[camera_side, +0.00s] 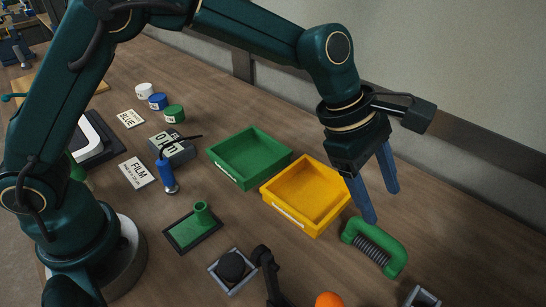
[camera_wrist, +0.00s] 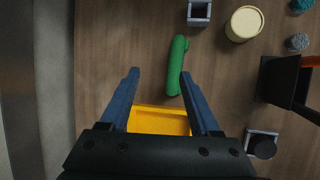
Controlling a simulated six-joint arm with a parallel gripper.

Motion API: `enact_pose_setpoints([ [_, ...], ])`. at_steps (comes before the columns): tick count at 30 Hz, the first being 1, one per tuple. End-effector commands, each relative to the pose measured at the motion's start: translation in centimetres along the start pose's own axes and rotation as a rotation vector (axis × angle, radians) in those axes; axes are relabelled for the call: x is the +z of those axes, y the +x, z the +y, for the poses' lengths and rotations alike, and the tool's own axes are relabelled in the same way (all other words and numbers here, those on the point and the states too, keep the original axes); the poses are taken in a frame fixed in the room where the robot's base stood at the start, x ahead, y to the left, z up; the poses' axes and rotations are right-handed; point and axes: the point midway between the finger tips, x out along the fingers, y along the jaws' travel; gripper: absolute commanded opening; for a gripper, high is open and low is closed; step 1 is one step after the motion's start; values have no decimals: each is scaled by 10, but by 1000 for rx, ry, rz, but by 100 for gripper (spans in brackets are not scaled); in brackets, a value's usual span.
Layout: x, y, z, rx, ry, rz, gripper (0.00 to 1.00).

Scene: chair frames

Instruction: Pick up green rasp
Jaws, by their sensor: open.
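A green bow-shaped piece with a dark ridged bar (camera_side: 388,240), the likely rasp, lies on the table right of the yellow tray in the side view. In the wrist view it is a long green shape (camera_wrist: 178,60), upright in the picture, with its lower end by the right fingertip. My gripper (camera_side: 380,202) has blue fingers spread apart with nothing between them, and hangs just behind and above the green piece. In the wrist view the gripper (camera_wrist: 160,76) has the piece toward its right finger. Whether a finger touches it, I cannot tell.
The yellow tray (camera_side: 279,211) stands left of the green piece, with a green tray (camera_side: 216,167) beyond it. A small grey square block (camera_side: 423,297) and an orange round thing (camera_side: 329,299) are near the front edge. A cream round container (camera_wrist: 244,24) stands nearby. A wall runs behind.

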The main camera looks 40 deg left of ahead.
Motion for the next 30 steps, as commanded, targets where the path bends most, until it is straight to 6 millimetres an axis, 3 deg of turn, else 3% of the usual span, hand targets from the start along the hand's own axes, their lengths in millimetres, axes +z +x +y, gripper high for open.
enact_pose_setpoints([
  [1,0,11,-8,-28,7,7,63],
  [6,0,30,-22,-74,19,20,63],
  [18,-1,71,-25,-72,22,19,63],
  [29,-1,76,-25,-70,22,18,63],
  [30,-1,76,-25,-70,22,18,52],
])
